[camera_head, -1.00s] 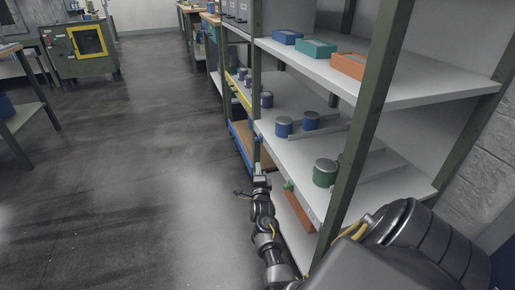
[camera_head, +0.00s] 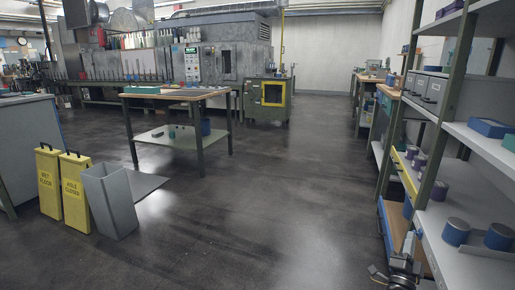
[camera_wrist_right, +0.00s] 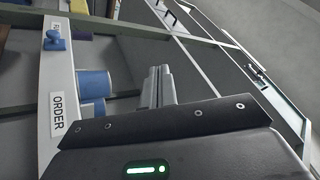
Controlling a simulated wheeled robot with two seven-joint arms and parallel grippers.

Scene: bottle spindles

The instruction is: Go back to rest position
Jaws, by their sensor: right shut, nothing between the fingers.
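My right gripper (camera_head: 402,259) shows at the bottom right edge of the head view, just left of the shelf rack's lower shelves. Most of the right arm is cut off below the frame. In the right wrist view its two fingers (camera_wrist_right: 158,86) are pressed together with nothing between them. Blue cylinders (camera_wrist_right: 95,85) show left of the fingers in the wrist view. I cannot tell how near the fingers are to the rack. My left gripper is in neither view.
The shelf rack (camera_head: 432,150) fills the right side, holding blue cylinders (camera_head: 456,231) and small boxes (camera_head: 491,127). A table (camera_head: 190,96), yellow floor signs (camera_head: 75,190) and a grey bin (camera_head: 109,200) stand left. The middle floor (camera_head: 270,205) is clear.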

